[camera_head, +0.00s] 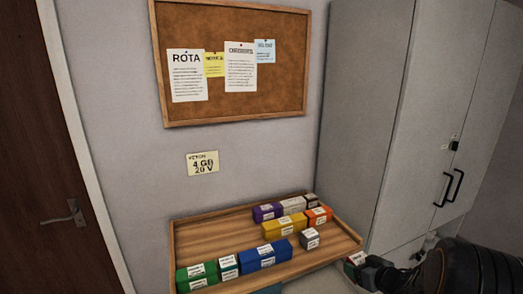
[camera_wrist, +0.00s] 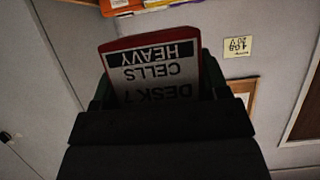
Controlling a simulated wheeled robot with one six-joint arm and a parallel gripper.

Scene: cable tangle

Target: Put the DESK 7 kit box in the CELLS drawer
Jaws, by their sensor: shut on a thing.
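The DESK 7 kit box (camera_wrist: 152,62) is red with a white label reading DESK 7, CELLS, HEAVY, upside down in the wrist view. My gripper (camera_wrist: 155,92) is shut on it, with a finger at each side. In the head view the box (camera_head: 355,259) shows small at the lower right, at the end of my gripper (camera_head: 367,266), just right of the wooden tray. Most of the box's far side is hidden. I cannot make out a drawer labelled CELLS in either view.
A wooden tray (camera_head: 180,243) holds several coloured labelled boxes. A tall grey cabinet (camera_head: 430,110) with black handles stands at the right. A cork board (camera_head: 230,100) and a note (camera_head: 202,163) are on the wall; a brown door (camera_head: 40,150) is at the left.

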